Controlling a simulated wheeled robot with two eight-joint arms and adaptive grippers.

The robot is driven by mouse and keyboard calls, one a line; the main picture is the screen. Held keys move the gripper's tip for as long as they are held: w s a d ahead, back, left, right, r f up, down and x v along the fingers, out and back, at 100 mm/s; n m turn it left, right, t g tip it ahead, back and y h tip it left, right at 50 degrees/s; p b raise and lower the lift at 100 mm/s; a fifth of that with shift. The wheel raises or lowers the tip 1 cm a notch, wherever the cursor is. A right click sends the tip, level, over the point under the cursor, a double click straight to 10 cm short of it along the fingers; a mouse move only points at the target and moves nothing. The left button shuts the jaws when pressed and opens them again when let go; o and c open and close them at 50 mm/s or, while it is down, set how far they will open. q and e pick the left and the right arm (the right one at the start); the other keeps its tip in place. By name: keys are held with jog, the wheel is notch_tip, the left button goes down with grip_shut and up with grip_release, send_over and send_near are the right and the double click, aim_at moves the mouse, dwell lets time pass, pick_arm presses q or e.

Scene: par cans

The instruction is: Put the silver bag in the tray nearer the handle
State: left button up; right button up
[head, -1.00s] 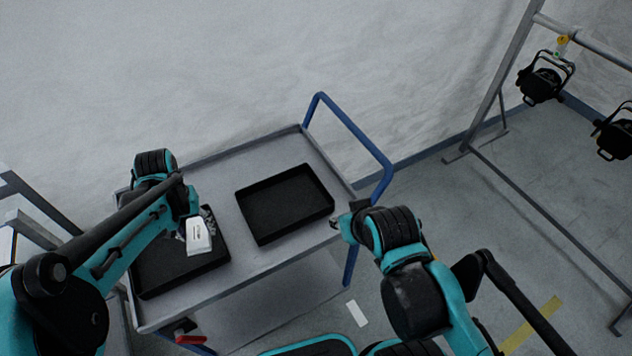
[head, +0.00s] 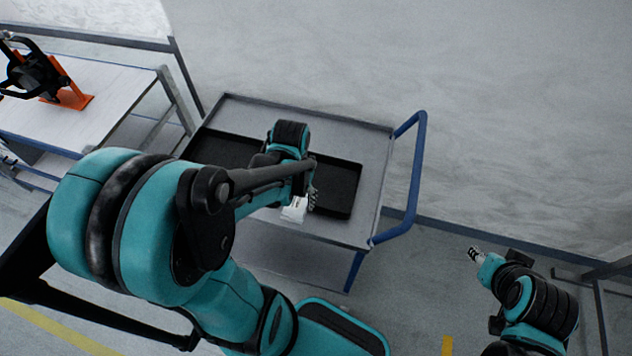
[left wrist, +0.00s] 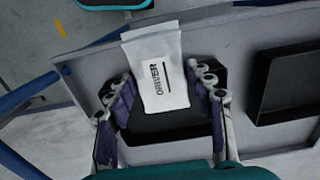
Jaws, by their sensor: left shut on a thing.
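My left gripper (head: 303,200) is shut on the silver bag (head: 294,210), which looks pale, almost white. In the left wrist view the bag (left wrist: 160,72) stands between the two fingers and has "DRIVER" printed on it. The bag is over the tray nearer the handle (head: 340,187), by its front side; I cannot tell whether it touches the tray. That tray (left wrist: 165,132) shows behind the fingers, partly hidden by them. The other black tray (head: 222,150) is to the left, partly behind my arm. My right gripper (head: 475,255) is away from the cart, too small to read.
Both trays are on a grey cart (head: 372,215) with a blue handle (head: 416,180) at its right end. A table (head: 110,95) with a black lamp (head: 30,72) on an orange base stands at the upper left. Floor is free right of the cart.

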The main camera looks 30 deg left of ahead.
pick_arm(q)
jog(key=w+a+f+b, duration=0.1)
jog(key=w+f, duration=0.1)
jog(key=w, duration=0.1)
jog(key=w+a+f+b, duration=0.1)
jog(key=w+f, duration=0.1)
jog(key=w, duration=0.1)
jog(key=w+a+f+b, duration=0.1)
jog(key=w+a+f, duration=0.1)
jog(key=w+f, duration=0.1)
jog(key=shift+w+a, duration=0.1)
jog(key=shift+w, duration=0.5)
notch_tip(320, 180, down, 4)
jog(key=shift+r+b, duration=0.15)
jog(key=shift+b, duration=0.95)
jog(key=shift+f, duration=0.3)
jog(key=o, duration=1.2)
jog(key=shift+r, duration=0.1)
